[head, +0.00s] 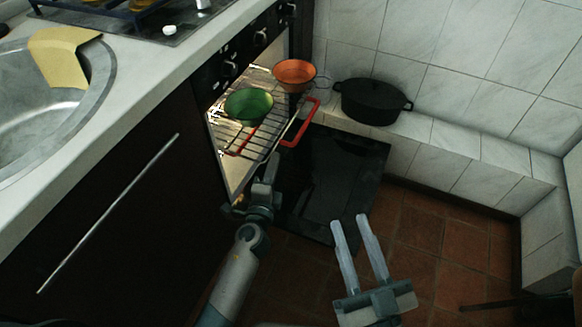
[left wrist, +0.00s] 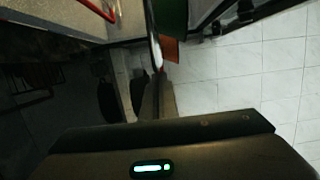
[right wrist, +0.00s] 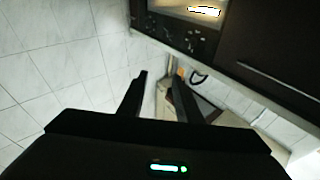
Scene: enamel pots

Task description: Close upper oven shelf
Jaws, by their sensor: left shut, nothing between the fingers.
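The oven's upper shelf (head: 262,142) is a wire rack with red parts, pulled partly out of the lit oven. A green bowl (head: 249,105) and an orange pot (head: 296,74) are on or just above it; the exact support is unclear. The red handle (head: 300,122) is at its right front. My left gripper (head: 272,160) is shut and empty, close to the rack's front edge; I cannot tell if it touches. In the left wrist view a red bar (left wrist: 98,9) shows at top left. My right gripper (head: 350,218) is open and empty, over the floor in front of the oven door.
The dark oven door (head: 330,180) hangs open, low over the floor. A black pot (head: 373,101) stands on the tiled ledge to the right. The counter (head: 130,85) with sink and hob is at left.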

